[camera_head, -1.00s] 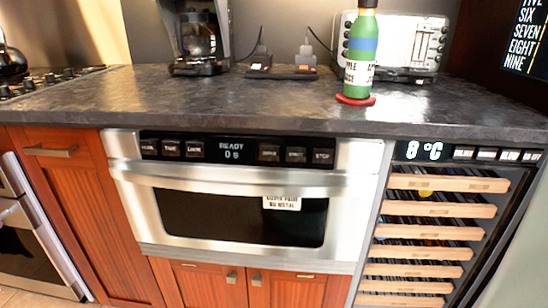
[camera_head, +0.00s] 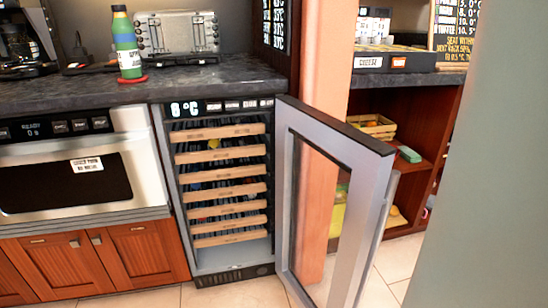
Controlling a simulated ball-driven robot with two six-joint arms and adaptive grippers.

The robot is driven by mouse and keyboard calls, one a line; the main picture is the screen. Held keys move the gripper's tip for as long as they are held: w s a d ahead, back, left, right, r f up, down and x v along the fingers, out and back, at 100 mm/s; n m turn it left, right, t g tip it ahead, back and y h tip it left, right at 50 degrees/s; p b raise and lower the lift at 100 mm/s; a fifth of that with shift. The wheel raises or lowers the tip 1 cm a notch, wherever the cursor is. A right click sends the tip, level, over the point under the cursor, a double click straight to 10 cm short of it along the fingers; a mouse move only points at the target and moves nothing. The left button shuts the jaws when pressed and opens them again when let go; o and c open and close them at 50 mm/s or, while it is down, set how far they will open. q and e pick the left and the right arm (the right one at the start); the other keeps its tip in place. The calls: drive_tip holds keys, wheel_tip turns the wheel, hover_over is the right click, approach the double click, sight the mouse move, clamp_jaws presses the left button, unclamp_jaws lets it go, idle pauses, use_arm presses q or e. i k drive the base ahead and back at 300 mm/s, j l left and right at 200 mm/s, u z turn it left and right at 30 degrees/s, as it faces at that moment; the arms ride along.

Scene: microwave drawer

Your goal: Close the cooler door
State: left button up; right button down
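The wine cooler (camera_head: 219,268) stands under the counter, with several wooden-fronted shelves inside and a lit display along its top reading about 8 °C. Its glass door (camera_head: 336,130) has a grey metal frame and is hinged on the cooler's right side. The door stands wide open, swung out toward me, and I see the room behind through its glass. A vertical handle (camera_head: 378,235) shows along the door's outer free edge. Neither of my grippers is in the picture.
A microwave drawer (camera_head: 130,150) is left of the cooler. The counter (camera_head: 190,84) holds a green bottle (camera_head: 126,45) and a toaster (camera_head: 178,33). Shelves (camera_head: 425,130) stand at the right behind the door. A plain grey-green surface (camera_head: 492,160) fills the right edge. Tiled floor shows below.

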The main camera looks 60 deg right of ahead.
sight(373, 184)
drive_tip(key=k+l+z, duration=0.1)
drive_tip(key=l, duration=0.35)
drive_tip(key=k+l+z, duration=0.15)
drive_tip(key=l, duration=0.3)
drive_tip(key=k+l+z, duration=0.1)
drive_tip(key=l, duration=0.4)
drive_tip(key=k+l+z, duration=0.1)
drive_tip(key=l, duration=0.35)
